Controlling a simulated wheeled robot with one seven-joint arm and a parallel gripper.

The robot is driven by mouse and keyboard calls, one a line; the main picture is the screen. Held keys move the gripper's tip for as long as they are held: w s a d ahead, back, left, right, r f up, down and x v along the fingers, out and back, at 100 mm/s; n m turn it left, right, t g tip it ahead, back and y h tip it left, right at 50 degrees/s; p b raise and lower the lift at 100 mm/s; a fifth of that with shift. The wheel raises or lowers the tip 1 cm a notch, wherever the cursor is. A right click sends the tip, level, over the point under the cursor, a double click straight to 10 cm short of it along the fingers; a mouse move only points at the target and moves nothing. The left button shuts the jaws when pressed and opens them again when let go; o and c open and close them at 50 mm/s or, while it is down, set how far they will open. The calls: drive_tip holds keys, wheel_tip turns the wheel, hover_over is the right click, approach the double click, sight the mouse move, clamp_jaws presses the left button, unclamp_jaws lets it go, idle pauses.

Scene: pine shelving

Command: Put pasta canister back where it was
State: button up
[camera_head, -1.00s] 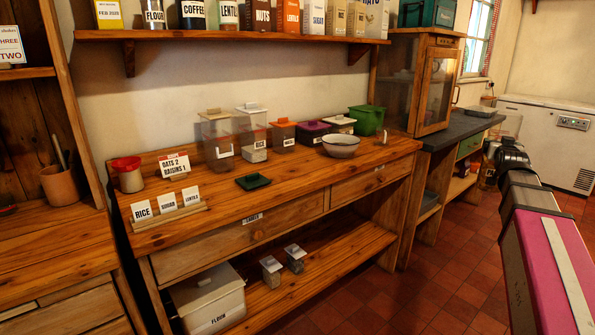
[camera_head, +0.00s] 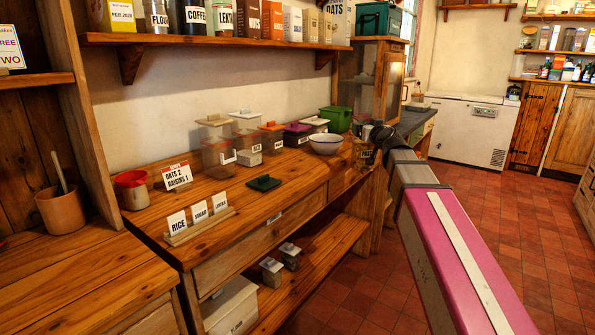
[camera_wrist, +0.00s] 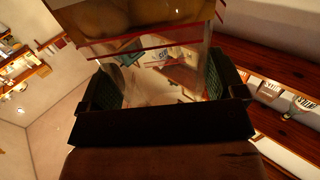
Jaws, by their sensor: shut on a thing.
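My gripper (camera_wrist: 164,80) is shut on a clear container (camera_wrist: 150,52), which fills the space between its green-padded fingers in the wrist view. A red line runs across the container, and a brownish area shows beyond it. No label is readable, so I cannot confirm it is the pasta canister. In the head view the dark wrist is at the counter's far right end, where a small brownish clear shape (camera_head: 364,154) shows below it. Clear canisters (camera_head: 218,157) with pale lids stand at the back of the wooden counter (camera_head: 235,200).
An orange-lidded box (camera_head: 272,137), a purple box (camera_head: 297,135), a white bowl (camera_head: 326,143) and a green bin (camera_head: 336,119) stand along the counter. A green tray (camera_head: 263,183) and a label rack (camera_head: 200,227) are nearer. A loaded shelf (camera_head: 220,39) hangs above.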

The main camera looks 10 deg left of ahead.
drive_tip(key=s+a+r+n+g+y, duration=0.45)
drive_tip(key=s+a, duration=0.25)
drive_tip(key=a, duration=0.5)
drive_tip(key=s+a+r+n+g+y, duration=0.45)
drive_tip(key=s+a+r, duration=0.2)
drive_tip(key=a, duration=0.55)
drive_tip(key=w+f, duration=1)
drive_tip(key=f, duration=0.1)
drive_tip(key=shift+w+d+f, duration=0.3)
drive_tip(key=shift+f, duration=0.2)
drive_tip(key=o, duration=1.1)
drive_tip(key=v, duration=1.2)
